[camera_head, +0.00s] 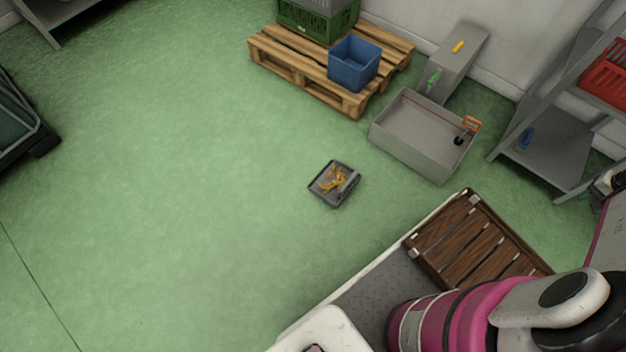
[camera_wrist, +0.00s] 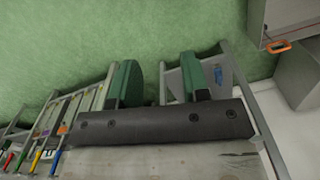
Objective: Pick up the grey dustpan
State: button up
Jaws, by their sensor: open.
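The grey dustpan (camera_head: 322,192) lies on the green floor near the middle of the head view. It is small and square with a dark rim, and yellow-brown scraps lie in it. A grey handle-like piece shows at its right side. In the wrist view, my gripper (camera_wrist: 158,82) has two green-padded fingers set apart on a dark bar, with nothing between them. The dustpan does not show in the wrist view. My gripper cannot be made out clearly in the head view, so it appears well away from the dustpan.
A grey basin (camera_head: 405,155) with an orange-handled tool (camera_head: 471,125) stands right of the dustpan. A pallet (camera_head: 275,62) bears a blue bin (camera_head: 354,65) and a green crate (camera_head: 305,20). A metal shelf (camera_head: 548,160) stands right. A slatted wooden crate (camera_head: 470,245) sits on my base.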

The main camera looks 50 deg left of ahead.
aim_at(334, 198)
jog(key=k+j+u, duration=0.15)
jog(key=u, duration=2.3)
jog(key=k+j+z, duration=0.15)
jog(key=k, duration=0.15)
